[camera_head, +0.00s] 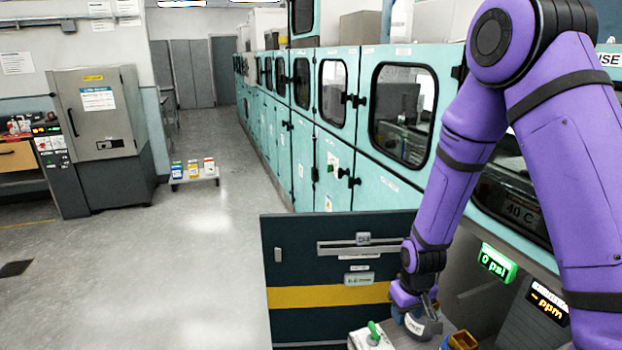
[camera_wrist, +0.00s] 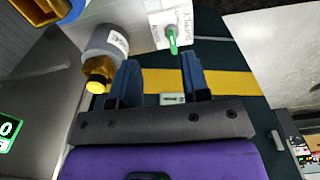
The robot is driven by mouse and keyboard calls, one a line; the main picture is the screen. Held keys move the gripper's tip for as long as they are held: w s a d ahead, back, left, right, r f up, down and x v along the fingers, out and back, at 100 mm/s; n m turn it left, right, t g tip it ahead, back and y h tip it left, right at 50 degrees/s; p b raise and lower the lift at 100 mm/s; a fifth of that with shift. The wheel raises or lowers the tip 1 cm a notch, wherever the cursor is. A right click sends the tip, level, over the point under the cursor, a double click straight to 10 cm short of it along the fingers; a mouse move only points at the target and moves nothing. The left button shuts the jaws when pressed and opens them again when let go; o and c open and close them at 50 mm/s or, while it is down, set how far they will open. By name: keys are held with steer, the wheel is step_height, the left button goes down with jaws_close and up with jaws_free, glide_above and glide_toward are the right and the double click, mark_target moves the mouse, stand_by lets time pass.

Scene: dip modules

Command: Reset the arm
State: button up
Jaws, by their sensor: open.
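My purple arm reaches down at the right of the head view, over the open bay of the teal cabinets. My gripper (camera_wrist: 158,72) shows in the wrist view with its two blue fingers apart and nothing between them. It also shows low in the head view (camera_head: 414,305), where its fingers are hard to make out. A white box (camera_wrist: 162,20) with a green lever (camera_wrist: 171,40) is beyond the fingertips.
An open dark door (camera_head: 330,325) with a yellow stripe stands behind the gripper. A yellow-brown piece (camera_head: 462,341) is at the bottom. A green "0 psi" display (camera_head: 497,263) is right of the gripper. A low cart (camera_head: 194,176) stands on the open floor at left.

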steer(key=s+d+r+m+t, duration=0.1)
steer(key=s+d+r, duration=0.1)
steer(key=r, duration=1)
steer(key=s+d+r+t, duration=0.1)
steer(key=s+r, duration=0.2)
steer(key=r, duration=0.9)
steer(key=s+d+r+m+t, duration=0.2)
steer(key=s+d+r, duration=0.1)
steer(key=s+r, duration=1.1)
steer(key=s, duration=0.3)
steer(key=shift+s+d+t, duration=0.15)
steer(key=shift+t, duration=0.15)
